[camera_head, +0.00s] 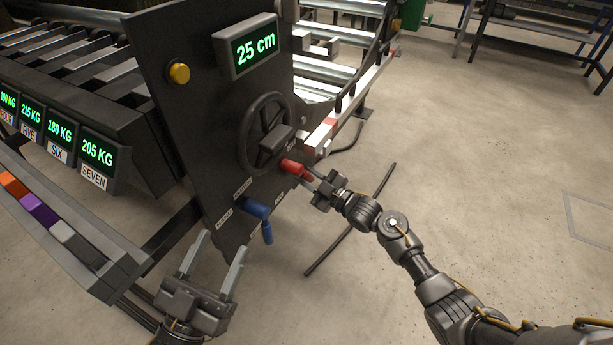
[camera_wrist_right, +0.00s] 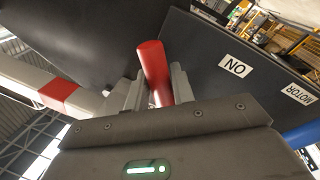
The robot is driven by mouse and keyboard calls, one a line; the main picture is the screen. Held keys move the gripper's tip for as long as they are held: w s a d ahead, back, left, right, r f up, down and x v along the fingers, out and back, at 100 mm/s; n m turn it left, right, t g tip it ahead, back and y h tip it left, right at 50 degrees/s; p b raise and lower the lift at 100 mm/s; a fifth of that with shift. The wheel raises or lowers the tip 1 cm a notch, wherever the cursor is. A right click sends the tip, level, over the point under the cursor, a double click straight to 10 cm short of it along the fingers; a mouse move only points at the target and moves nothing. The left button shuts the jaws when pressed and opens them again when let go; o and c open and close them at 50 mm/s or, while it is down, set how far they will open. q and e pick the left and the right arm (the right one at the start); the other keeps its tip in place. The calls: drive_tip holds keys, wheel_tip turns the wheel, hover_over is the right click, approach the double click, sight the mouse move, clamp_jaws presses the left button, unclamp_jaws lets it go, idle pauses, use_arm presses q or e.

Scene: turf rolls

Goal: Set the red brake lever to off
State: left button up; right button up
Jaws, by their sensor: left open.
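The red brake lever (camera_head: 292,167) sticks out of the dark control panel (camera_head: 200,120), low on its right edge under the handwheel. My right gripper (camera_head: 314,183) is at the lever from the right. In the right wrist view the red lever (camera_wrist_right: 154,70) lies between the two fingers (camera_wrist_right: 157,92), which sit close on both its sides and look shut on it. An upside-down ON label (camera_wrist_right: 235,67) is beside it; no OFF label can be read. My left gripper (camera_head: 212,262) is open and empty, below and left of the panel.
A blue lever (camera_head: 258,210) sits below the red one. The black handwheel (camera_head: 266,133), a yellow button (camera_head: 179,73) and a 25 cm display (camera_head: 247,46) are on the panel. Weight displays (camera_head: 97,153) and roller beds stand left.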

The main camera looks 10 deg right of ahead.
drive_tip(key=shift+o, duration=1.4)
drive_tip(key=shift+d, duration=0.1)
drive_tip(key=shift+s+d, duration=0.3)
use_arm(q)
drive_tip(key=shift+w+a+f+n+g+y+p, duration=0.1)
drive_tip(key=shift+w+a+f+g+y+p, duration=0.15)
drive_tip(key=shift+f+g+y, duration=0.45)
drive_tip(key=shift+w+a+f+n+g+y+p, duration=0.1)
drive_tip(key=shift+w+f+g+y+p, duration=0.2)
drive_tip(key=shift+f, duration=0.75)
drive_tip(key=shift+w+a+f+n+g+y+p, duration=0.1)
drive_tip(key=shift+a+f+g+y+p, duration=0.1)
drive_tip(key=shift+f+g+y+p, duration=0.5)
use_arm(e)
drive_tip(key=v, duration=0.9)
drive_tip(key=shift+s+d+b, duration=0.25)
drive_tip(key=shift+s+b, duration=0.05)
drive_tip(key=shift+s, duration=0.05)
use_arm(q)
drive_tip(key=shift+f, duration=0.15)
use_arm(e)
drive_tip(key=shift+f, duration=0.1)
